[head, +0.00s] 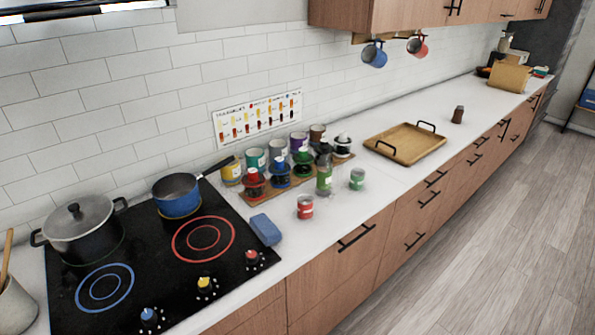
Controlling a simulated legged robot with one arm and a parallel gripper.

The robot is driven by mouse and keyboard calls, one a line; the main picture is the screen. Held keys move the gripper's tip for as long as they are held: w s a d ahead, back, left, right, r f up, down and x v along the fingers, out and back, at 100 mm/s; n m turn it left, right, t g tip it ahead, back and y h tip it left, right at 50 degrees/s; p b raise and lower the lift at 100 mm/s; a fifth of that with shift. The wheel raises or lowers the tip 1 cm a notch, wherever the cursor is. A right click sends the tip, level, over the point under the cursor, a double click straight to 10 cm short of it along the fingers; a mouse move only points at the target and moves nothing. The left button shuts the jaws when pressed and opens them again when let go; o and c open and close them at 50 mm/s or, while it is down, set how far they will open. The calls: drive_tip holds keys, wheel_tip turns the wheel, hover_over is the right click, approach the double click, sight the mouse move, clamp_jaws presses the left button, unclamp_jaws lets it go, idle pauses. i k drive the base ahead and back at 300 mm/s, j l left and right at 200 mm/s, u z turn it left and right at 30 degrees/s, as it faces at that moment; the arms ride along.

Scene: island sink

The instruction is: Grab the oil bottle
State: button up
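A tall green bottle (324,178) with a pale label stands upright on the white counter, at the front right of a group of jars and cans. It looks like the oil bottle, but its label is too small to read. A small green-labelled can (357,179) stands just to its right. A small red-labelled can (305,207) stands in front of it, to the left. My gripper is not in view.
Several jars and cans crowd a wooden board (262,191) behind and left of the bottle. A blue sponge (265,229) lies beside the black cooktop (150,265), which holds a pot (85,229) and blue pan (178,195). A wooden tray (405,143) lies right; mugs (374,55) hang above.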

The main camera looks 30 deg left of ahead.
sight(325, 165)
drive_tip(key=u, duration=1.2)
